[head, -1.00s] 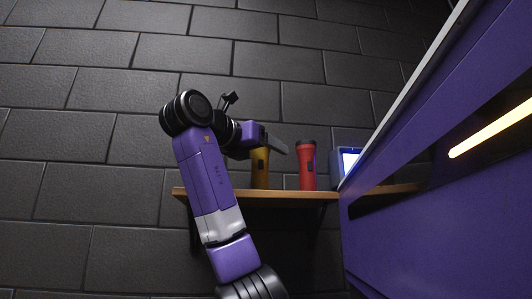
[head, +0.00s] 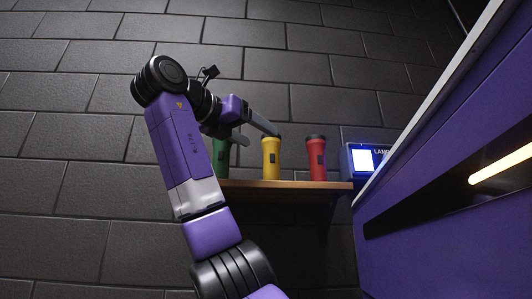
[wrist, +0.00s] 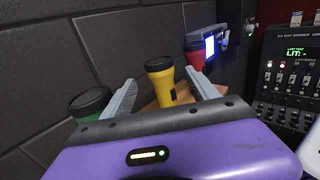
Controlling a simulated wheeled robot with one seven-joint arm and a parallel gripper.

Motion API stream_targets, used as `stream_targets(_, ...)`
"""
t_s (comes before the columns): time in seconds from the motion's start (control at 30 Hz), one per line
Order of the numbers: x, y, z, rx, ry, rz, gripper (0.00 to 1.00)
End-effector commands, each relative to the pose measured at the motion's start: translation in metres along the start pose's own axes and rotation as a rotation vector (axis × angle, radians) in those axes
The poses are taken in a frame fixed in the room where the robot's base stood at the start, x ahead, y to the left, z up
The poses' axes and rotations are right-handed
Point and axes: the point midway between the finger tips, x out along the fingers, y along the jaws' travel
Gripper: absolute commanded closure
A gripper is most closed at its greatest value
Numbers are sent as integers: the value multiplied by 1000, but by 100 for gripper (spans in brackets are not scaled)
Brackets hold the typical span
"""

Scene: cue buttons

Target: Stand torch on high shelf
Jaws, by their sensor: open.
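Three torches stand upright on a wooden shelf (head: 290,185) against the wall: a green one (head: 220,160), a yellow one (head: 271,160) and a red one (head: 316,160). My gripper (head: 262,138) is open and empty at about the height of the torch tops. In the wrist view the yellow torch (wrist: 160,84) shows between the two spread fingers, the green torch (wrist: 90,103) outside the left finger and the red torch (wrist: 195,55) beyond the right. I cannot tell whether the fingers reach around the yellow torch. My gripper partly hides the green torch in the head view.
A box with a lit screen (head: 364,160), lettered "LAMP", is right of the shelf. A large purple panel (head: 450,150) with a glowing strip closes off the right side. A dark control panel (wrist: 290,85) reading "LIT: -" shows in the wrist view. The dark brick wall is behind.

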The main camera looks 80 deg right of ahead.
Motion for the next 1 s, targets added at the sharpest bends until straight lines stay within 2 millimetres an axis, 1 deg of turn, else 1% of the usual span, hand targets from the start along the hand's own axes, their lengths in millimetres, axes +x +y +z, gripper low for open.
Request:
stream_targets(0.03,-9,0,-3,0,0,1,31)
stream_targets(0.1,-17,0,-1,0,0,2,31)
stream_targets(0.3,-28,0,0,0,0,0,31)
stream_targets(0.9,-28,0,1,1,0,-1,31)
stream_targets(1.0,-28,-2,4,27,-7,-12,31)
